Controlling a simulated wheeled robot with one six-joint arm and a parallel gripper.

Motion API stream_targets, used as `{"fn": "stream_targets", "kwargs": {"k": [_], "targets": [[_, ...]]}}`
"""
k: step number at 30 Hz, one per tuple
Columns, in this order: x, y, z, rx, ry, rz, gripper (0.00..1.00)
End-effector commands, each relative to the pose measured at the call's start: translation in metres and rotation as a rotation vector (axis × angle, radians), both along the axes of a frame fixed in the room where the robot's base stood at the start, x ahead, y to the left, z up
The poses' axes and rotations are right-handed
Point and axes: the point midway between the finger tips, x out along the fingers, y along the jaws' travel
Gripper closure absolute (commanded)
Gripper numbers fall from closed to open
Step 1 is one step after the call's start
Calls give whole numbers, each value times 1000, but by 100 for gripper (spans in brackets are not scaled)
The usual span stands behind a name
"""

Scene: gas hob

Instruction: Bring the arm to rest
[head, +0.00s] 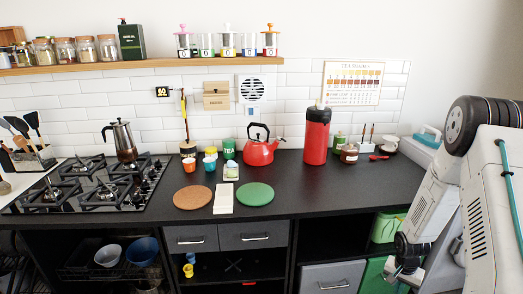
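My arm is at the right edge of the head view, folded with its end pointing downward. My gripper (398,278) hangs low at the bottom right, in front of the cabinet below the worktop. It is small and partly cut off by the frame's lower edge, so I cannot tell whether its fingers are open or shut. Nothing is clearly seen in it. It is apart from the things on the worktop.
The black worktop (310,198) holds a red kettle (261,153), a red canister (316,140), a brown round mat (192,197) and a green one (255,195). A moka pot (122,143) stands on the gas hob (90,187). Green bins (386,228) sit near my gripper.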

Motion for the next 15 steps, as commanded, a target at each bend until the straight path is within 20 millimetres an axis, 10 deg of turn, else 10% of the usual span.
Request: {"fn": "stream_targets", "kwargs": {"k": [15], "targets": [[-85,95,250,68,231,375,100]]}}
